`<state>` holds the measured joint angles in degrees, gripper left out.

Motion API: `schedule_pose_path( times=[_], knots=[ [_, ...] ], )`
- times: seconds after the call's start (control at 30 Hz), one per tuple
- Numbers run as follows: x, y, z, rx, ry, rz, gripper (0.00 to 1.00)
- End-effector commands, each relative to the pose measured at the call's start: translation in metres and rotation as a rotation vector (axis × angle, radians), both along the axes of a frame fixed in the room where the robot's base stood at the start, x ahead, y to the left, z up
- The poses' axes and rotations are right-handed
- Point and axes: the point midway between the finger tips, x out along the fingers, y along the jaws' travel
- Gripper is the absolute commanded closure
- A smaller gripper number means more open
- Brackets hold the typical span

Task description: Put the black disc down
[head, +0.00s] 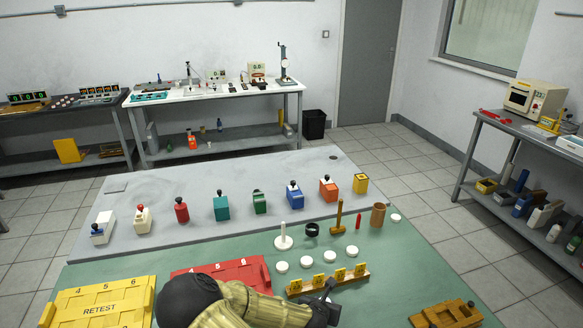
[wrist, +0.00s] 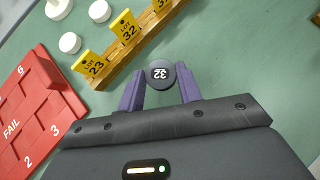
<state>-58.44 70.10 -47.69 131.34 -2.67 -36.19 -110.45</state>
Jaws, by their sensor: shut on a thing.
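The black disc (wrist: 161,74) has a white 32 on its face, upside down in the wrist view. My gripper (wrist: 162,83) is shut on it, one purple finger on each side. The wooden rack (wrist: 118,66) with yellow LOT tags 23 and 32 stands just beyond the disc, apart from it in the picture. I cannot tell the disc's height above the green mat (wrist: 250,45). In the head view my gripper (head: 325,308) is at the rack's near side (head: 328,285), and my arm largely hides the disc.
A red FAIL tray (head: 222,270) and a yellow RETEST tray (head: 100,305) lie to the left. Several white discs (head: 307,262) lie behind the rack. A white peg stand (head: 284,240) and a black ring (head: 312,230) stand farther back.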

Motion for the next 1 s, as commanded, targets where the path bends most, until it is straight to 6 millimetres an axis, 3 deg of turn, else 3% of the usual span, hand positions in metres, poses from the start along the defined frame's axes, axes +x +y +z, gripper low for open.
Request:
schedule_pose_path(
  times=[0.5, 1.0],
  knots=[
    [0.008, -0.055, 0.034, 0.002, 0.000, 0.301, 0.93],
    [0.005, -0.061, 0.038, -0.001, 0.004, 0.347, 0.93]
  ],
)
